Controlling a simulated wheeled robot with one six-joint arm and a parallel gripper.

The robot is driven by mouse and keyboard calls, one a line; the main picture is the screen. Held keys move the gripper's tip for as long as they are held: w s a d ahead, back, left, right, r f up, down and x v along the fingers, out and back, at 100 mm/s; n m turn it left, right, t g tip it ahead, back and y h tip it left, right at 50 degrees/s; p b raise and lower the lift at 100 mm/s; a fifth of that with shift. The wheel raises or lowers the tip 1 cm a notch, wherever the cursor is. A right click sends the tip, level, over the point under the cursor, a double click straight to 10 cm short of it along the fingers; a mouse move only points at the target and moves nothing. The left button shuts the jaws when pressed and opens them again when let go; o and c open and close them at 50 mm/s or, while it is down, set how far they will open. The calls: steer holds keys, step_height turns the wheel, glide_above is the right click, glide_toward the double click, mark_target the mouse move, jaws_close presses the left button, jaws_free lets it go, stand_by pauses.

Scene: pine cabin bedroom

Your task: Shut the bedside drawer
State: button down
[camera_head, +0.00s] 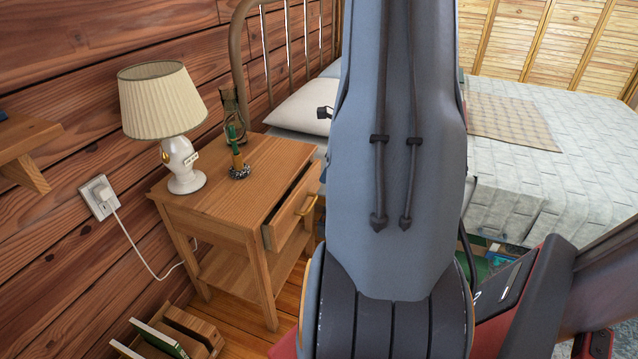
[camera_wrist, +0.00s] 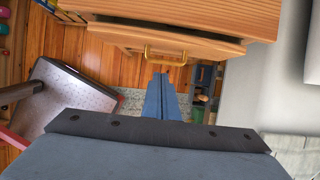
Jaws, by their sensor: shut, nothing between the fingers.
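The bedside table (camera_head: 225,196) is wooden and stands against the plank wall, left of the bed. Its drawer (camera_head: 291,213) is pulled partly out, with a dark gap behind its front and a brass handle (camera_head: 307,204) on it. In the wrist view the drawer front (camera_wrist: 160,37) lies across the top, with the handle (camera_wrist: 165,58) at its middle. My gripper (camera_wrist: 163,82) is shut and empty, its blue fingers pointing toward the handle; I cannot tell if they touch it. In the head view my arm hides the gripper.
A lamp (camera_head: 162,115), a small candle holder (camera_head: 238,165) and a lantern stand on the table top. The bed (camera_head: 540,150) fills the right side. A wall shelf (camera_head: 25,145) is at left, and a book rack (camera_head: 180,335) is on the floor below.

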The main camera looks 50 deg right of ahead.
steer(key=c, duration=2.5)
jaws_free()
steer(key=shift+v, duration=0.9)
steer(key=o, duration=0.4)
steer(key=shift+s, duration=0.15)
steer(key=o, duration=1.1)
step_height(320, 180, down, 6)
steer(key=a+t+y+b, duration=0.1)
steer(key=a+y, duration=0.1)
steer(key=y, duration=0.1)
steer(key=shift+s, duration=0.3)
steer(key=o, duration=1)
step_height(320, 180, down, 6)
steer(key=a+t+y+b, duration=0.1)
steer(key=t+y+b, duration=0.1)
steer(key=t+y, duration=0.1)
steer(key=shift+w+n+t, duration=0.3)
steer(key=shift+n, duration=0.1)
steer(key=t+b, duration=0.3)
steer(key=t, duration=0.5)
glide_toward(312, 205)
steer(key=w, duration=0.2)
steer(key=shift+m+h, duration=0.4)
steer(key=shift+a+x, duration=0.15)
steer(key=shift+x, duration=2)
steer(key=shift+a+x, duration=0.1)
steer(key=shift+x, duration=2)
steer(key=shift+s+f, duration=0.1)
steer(key=shift+f, duration=0.05)
steer(key=shift+c, duration=0.3)
